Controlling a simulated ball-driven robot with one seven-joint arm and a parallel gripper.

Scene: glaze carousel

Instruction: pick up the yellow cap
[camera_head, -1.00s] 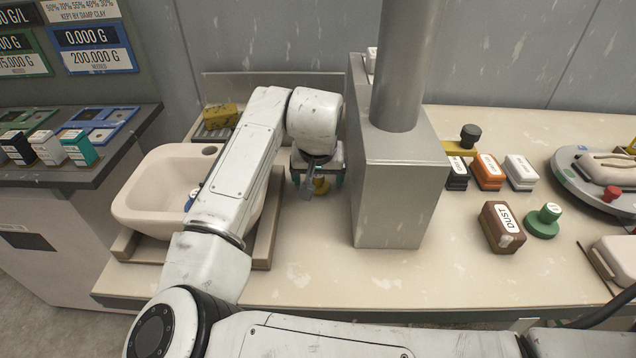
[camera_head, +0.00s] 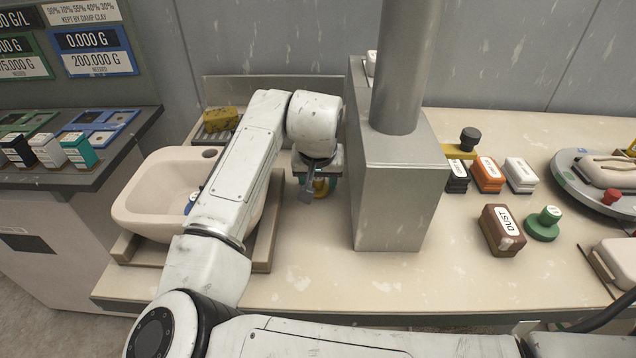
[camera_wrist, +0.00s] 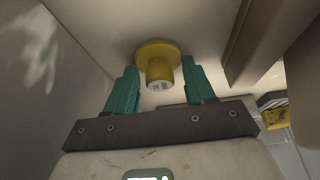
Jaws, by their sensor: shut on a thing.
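The yellow cap (camera_wrist: 159,73) has a wide round flange and a narrower knob with small dark marks on its end. In the head view my gripper (camera_head: 317,184) is low over the counter, between the sink and the grey metal block. Only a sliver of the yellow cap (camera_head: 331,184) shows there, mostly hidden by the gripper. I cannot tell whether the cap still touches the counter.
The grey metal block (camera_head: 400,205) with its post stands close on the right. The pale sink (camera_head: 135,215) is on the left, with a yellow sponge (camera_head: 221,119) behind it. A brown DUST block (camera_head: 502,231) and a green knob (camera_head: 543,224) stand farther right. The front counter is clear.

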